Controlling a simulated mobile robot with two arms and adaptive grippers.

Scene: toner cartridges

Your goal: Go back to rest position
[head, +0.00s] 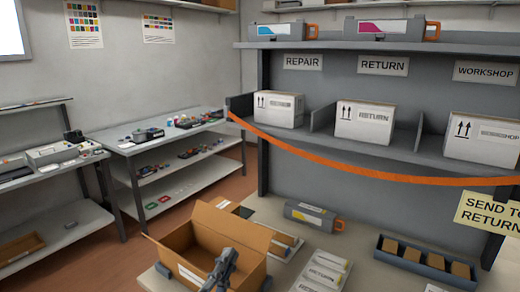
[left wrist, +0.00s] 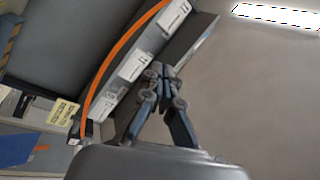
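My left gripper (head: 222,268) is at the bottom of the head view, in front of an open cardboard box (head: 245,238). In the left wrist view its two fingers (left wrist: 160,70) come together at the tips, and nothing shows between them. Whether the gripper touches the box cannot be told. A grey toner cartridge with a yellow label and an orange end (head: 313,216) lies on the table behind the box. My right gripper is in neither view.
A blue-grey tray (head: 430,262) with brown blocks is at right. White sheets (head: 325,270) lie mid-table. An orange strap (head: 350,169) hangs before shelves holding white boxes (head: 364,122). Two cartridges (head: 390,28) sit on top. Side benches (head: 160,140) stand at left.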

